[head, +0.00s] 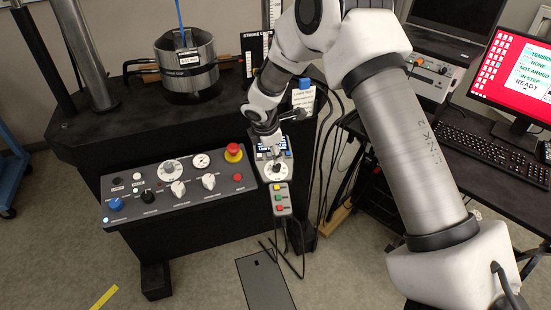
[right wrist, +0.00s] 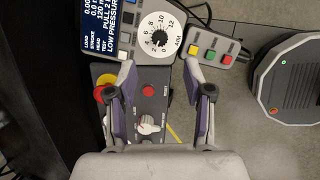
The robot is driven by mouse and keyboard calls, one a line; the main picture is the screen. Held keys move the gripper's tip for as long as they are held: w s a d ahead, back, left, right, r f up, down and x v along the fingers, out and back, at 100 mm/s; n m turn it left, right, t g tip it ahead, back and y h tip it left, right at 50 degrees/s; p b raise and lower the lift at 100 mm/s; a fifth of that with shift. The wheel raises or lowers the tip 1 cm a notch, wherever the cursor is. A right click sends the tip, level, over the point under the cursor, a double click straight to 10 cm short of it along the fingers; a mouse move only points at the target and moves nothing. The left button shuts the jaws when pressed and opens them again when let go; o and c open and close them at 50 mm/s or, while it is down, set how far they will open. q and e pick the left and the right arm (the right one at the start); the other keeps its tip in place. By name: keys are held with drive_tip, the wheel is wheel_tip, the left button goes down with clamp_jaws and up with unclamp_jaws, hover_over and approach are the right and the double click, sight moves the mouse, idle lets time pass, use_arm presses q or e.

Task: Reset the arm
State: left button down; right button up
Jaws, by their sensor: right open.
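My right gripper (right wrist: 160,68) is open and empty in the right wrist view, its two fingers spread above the grey control panel. A small red button (right wrist: 148,90) and a white knob (right wrist: 148,123) show between the fingers. The left finger partly covers a red mushroom button with a yellow ring (right wrist: 103,88). My left gripper is not in view.
A small box with green, yellow and red buttons (head: 280,198) sits below the dial. A metal pot (head: 187,62) stands on the black machine table (head: 120,130). Cables hang right of the panel. A desk with a keyboard (head: 480,145) and red monitor (head: 515,75) is at right.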

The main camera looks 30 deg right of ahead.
drive_tip(key=shift+s+a+r, duration=0.1)
drive_tip(key=shift+a+r, duration=0.05)
drive_tip(key=shift+r, duration=0.35)
drive_tip(key=s+a+f+m+g+y, duration=0.1)
drive_tip(key=s+a+f+m+y, duration=0.15)
drive_tip(key=s+a+f, duration=0.45)
drive_tip(key=s+a+f+m+g+y, duration=0.1)
drive_tip(key=s+a+f+m+y, duration=0.2)
drive_tip(key=s+f, duration=0.65)
drive_tip(key=s+f+m+h, duration=0.1)
drive_tip(key=s+f+m, duration=0.2)
drive_tip(key=s, duration=0.6)
drive_tip(key=s+f+m+h, duration=0.1)
drive_tip(key=s+f+m, duration=0.2)
drive_tip(key=s+m, duration=0.5)
drive_tip(key=shift+s+a+f, duration=0.15)
drive_tip(key=shift+s+a, duration=0.2)
drive_tip(key=shift+s, duration=0.3)
